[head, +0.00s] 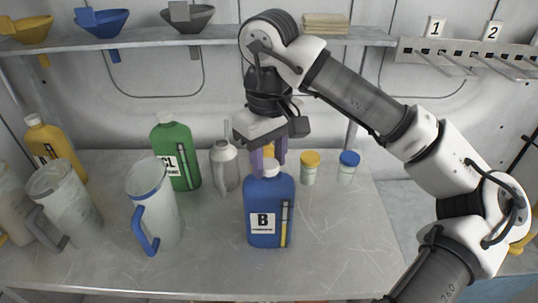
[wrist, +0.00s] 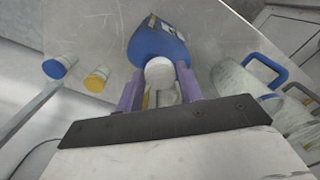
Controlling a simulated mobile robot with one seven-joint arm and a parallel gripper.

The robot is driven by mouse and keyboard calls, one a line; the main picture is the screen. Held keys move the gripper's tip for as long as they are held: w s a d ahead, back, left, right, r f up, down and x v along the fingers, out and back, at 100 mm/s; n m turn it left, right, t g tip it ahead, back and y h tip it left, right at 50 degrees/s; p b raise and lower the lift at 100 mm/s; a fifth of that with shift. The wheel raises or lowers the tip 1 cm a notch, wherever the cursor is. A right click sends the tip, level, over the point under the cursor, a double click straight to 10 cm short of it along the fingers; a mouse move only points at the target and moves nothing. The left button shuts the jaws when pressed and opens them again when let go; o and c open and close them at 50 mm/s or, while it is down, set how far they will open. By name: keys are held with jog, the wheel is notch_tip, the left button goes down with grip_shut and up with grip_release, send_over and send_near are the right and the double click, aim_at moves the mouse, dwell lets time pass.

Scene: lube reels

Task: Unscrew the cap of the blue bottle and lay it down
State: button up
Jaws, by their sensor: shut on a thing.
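The blue bottle (head: 268,200), with a white label marked B, stands upright near the front middle of the table. It also shows in the wrist view (wrist: 155,40). Its white cap (wrist: 160,73) is on or right at the bottle's neck; whether it is still threaded I cannot tell. My gripper (head: 267,163) points down from above, with its purple fingers on either side of the cap. In the wrist view my gripper (wrist: 160,90) is shut on the cap. In the head view the fingers partly hide the cap.
A green bottle (head: 177,155), a grey can (head: 224,167) and a jug with blue handle (head: 153,205) stand left. Jars with yellow (head: 310,160) and blue (head: 349,160) lids stand behind right. The table (head: 345,230) is clear at front right.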

aim_at(269, 163)
jog(key=shift+r+p, duration=0.85)
jog(key=shift+r, duration=0.45)
jog(key=shift+r, duration=0.1)
notch_tip(269, 163, up, 2)
jog(key=shift+r+p, duration=0.15)
jog(key=shift+p, duration=0.7)
jog(key=shift+r, duration=1.2)
